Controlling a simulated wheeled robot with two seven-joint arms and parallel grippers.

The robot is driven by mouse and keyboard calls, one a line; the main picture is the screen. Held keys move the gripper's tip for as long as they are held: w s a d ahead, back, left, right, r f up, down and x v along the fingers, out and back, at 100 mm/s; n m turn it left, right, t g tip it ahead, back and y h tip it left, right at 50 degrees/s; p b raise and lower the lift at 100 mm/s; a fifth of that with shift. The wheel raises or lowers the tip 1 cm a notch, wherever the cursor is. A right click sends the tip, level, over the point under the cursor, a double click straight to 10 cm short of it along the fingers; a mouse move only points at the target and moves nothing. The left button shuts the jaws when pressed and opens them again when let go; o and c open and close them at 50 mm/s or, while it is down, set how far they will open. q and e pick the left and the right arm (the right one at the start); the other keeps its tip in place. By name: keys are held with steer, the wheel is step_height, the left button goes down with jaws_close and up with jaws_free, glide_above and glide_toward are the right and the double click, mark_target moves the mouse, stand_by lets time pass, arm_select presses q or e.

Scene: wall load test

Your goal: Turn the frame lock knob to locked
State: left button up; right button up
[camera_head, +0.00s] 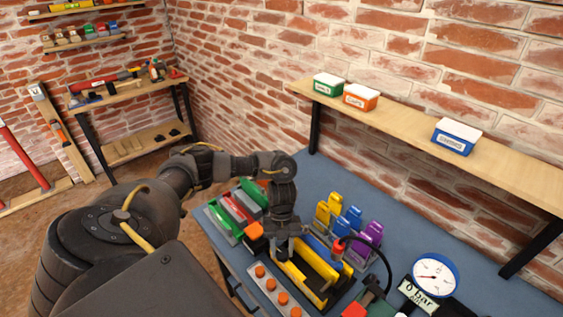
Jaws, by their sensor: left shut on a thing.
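A yellow and black frame (308,273) lies on the blue-grey bench top in the lower middle. My left gripper (282,252) points down at the frame's far left end. Its jaws are shut on what seems to be the frame lock knob, which the gripper hides almost fully. I cannot tell which way the knob is turned. My right gripper is not in view.
A grey strip with several orange knobs (270,284) lies just in front of the frame. Red and green clamps lie left; yellow, blue and purple ones (370,236) stand right. A black cable and a pressure gauge (436,274) are further right. A wooden shelf (400,115) hangs behind.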

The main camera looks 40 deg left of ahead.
arm_select(q)
steer(key=shift+d+m, duration=0.1)
steer(key=shift+m, duration=0.4)
steer(key=shift+g, duration=0.3)
steer(key=o, duration=1)
steer(key=v, duration=1)
steer(key=shift+w+r+b, duration=0.1)
steer(key=shift+r+b, duration=0.25)
steer(key=shift+r, duration=0.05)
